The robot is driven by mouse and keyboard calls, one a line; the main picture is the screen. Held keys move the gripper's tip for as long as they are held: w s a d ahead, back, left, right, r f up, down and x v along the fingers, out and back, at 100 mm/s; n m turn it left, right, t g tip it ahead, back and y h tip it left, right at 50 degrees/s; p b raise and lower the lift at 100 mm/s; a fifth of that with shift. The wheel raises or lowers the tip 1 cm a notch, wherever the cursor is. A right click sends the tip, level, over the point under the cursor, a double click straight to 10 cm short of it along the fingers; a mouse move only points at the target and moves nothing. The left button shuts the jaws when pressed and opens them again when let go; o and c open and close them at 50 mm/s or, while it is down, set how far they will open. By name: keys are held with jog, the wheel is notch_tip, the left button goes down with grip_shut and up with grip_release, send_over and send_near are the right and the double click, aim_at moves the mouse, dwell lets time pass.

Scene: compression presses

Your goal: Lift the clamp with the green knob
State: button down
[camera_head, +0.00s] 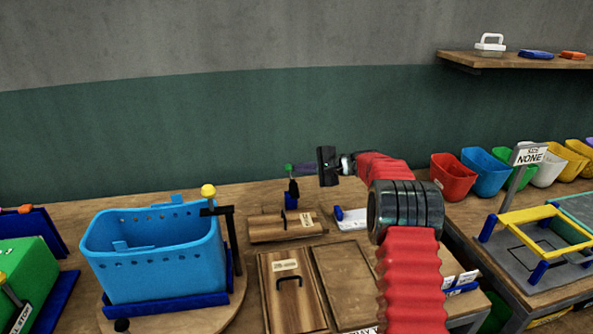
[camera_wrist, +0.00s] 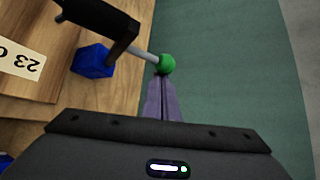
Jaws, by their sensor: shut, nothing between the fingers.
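The clamp with the green knob (camera_head: 288,168) stands at the back of the table, with a black arm (camera_head: 293,187) and a blue block (camera_head: 291,201) at its base. In the wrist view the round green knob (camera_wrist: 167,64) sits on the end of a grey rod from the black arm (camera_wrist: 103,25), beside the blue block (camera_wrist: 93,62). My gripper (camera_head: 299,168) is shut and empty, its purple fingers pointing left at the knob. In the wrist view the fingertips (camera_wrist: 161,78) are right at the knob's edge; I cannot tell whether they touch it.
A wooden lid (camera_head: 284,229) lies in front of the clamp. A blue basket (camera_head: 150,262) stands on a round board at left, beside a clamp with a yellow knob (camera_head: 208,190). Coloured bins (camera_head: 454,178) line the right. The wall (camera_head: 130,150) is behind the table.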

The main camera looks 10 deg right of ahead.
jog(key=shift+w+a, duration=0.1)
jog(key=shift+w, duration=0.05)
jog(key=s+d+r, duration=0.1)
jog(key=s+d, duration=0.2)
jog(key=d, duration=0.5)
jog(key=shift+s+d, duration=0.35)
jog(key=shift+d, duration=0.05)
dwell(0.7)
jog(key=shift+r, duration=0.1)
